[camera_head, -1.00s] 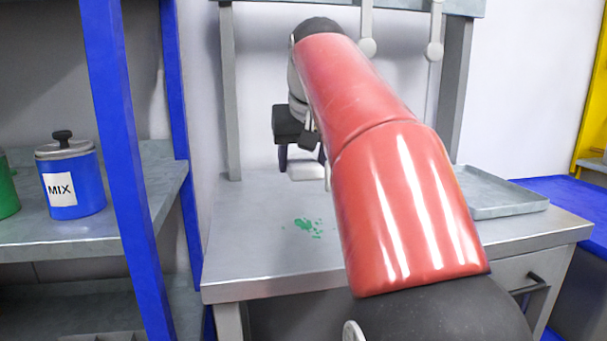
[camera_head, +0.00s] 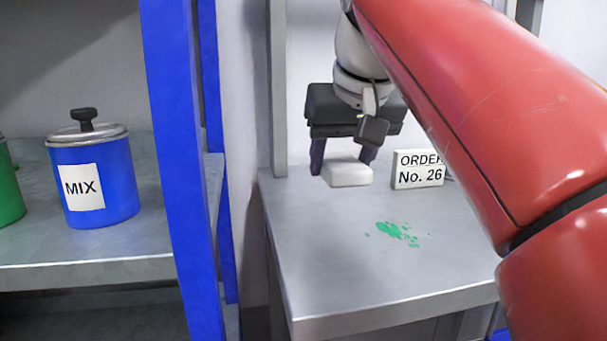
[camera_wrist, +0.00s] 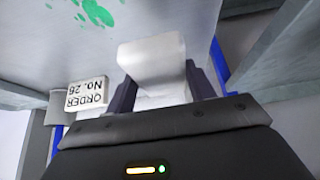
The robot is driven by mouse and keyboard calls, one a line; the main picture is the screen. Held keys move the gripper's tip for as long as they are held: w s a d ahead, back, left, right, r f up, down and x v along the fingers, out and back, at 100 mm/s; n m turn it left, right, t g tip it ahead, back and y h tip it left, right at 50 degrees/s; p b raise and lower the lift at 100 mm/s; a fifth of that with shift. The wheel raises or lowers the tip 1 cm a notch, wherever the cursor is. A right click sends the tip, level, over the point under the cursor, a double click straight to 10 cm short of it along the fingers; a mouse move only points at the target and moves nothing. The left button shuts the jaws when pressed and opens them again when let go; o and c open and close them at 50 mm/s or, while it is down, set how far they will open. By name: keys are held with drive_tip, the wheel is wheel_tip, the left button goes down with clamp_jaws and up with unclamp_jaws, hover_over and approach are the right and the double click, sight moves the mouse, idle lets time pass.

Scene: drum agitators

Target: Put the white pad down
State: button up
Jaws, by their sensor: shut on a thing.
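The white pad (camera_head: 347,172) is a small block between the two dark fingers of my gripper (camera_head: 343,160) in the head view. My gripper is shut on it, near the back left of the grey bench (camera_head: 330,265). In the wrist view the pad (camera_wrist: 152,62) fills the space between the fingers (camera_wrist: 160,90) and sticks out past them. Whether its underside touches the bench or hangs just above it, I cannot tell.
A white sign reading "ORDER No. 26" (camera_head: 418,170) stands just right of the pad. A green splatter (camera_head: 396,233) marks the bench top. A blue post (camera_head: 180,150) and a shelf with a blue MIX can (camera_head: 93,175) are at left. The bench front is clear.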

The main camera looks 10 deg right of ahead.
drive_tip(key=p, duration=0.3)
approach(312, 184)
drive_tip(key=w+r, duration=0.2)
drive_tip(key=x, duration=0.1)
drive_tip(key=b+x, duration=0.1)
drive_tip(key=shift+f, duration=0.4)
wheel_tip(312, 184, down, 4)
drive_tip(key=shift+s+f+b, duration=0.1)
drive_tip(key=shift+f+b, duration=0.1)
drive_tip(key=shift+b, duration=0.85)
drive_tip(key=shift+w+f, duration=0.25)
